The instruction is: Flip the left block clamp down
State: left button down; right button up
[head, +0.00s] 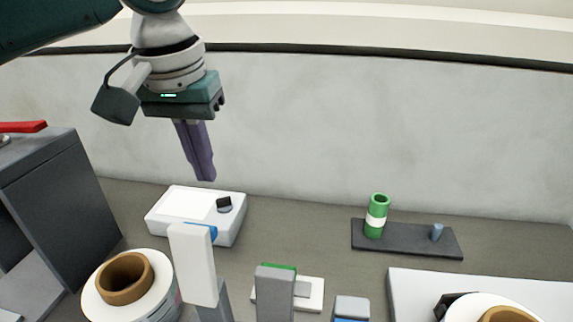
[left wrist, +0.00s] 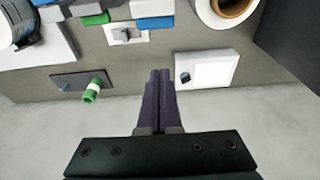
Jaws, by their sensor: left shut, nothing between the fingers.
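My left gripper (head: 203,178) hangs high in front of the back wall, its two purple fingers shut together with nothing between them. It also shows in the left wrist view (left wrist: 159,75). Below it and nearer to me, an upright white block (head: 193,265) with a blue piece (head: 212,232) behind its top stands by a grey post. To its right is an upright grey block (head: 275,292) with a green edge. I cannot tell for sure which part is the left block clamp. The gripper touches none of these. My right gripper is not in view.
A white box with a black knob (head: 224,204) stands below the gripper. A white reel (head: 98,303) stands front left, beside a dark grey housing (head: 55,190). A green cylinder (head: 376,205) stands on a dark plate (head: 410,245) at right. The air around the gripper is free.

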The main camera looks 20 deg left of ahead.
aim_at(199, 262)
pick_arm(q)
notch_tip(199, 262, down, 6)
jog(key=s+p, duration=0.2)
jog(key=shift+s+d+r+p, duration=0.2)
jog(key=shift+s+d+p, duration=0.1)
jog(key=shift+s+p, duration=0.1)
dwell(0.4)
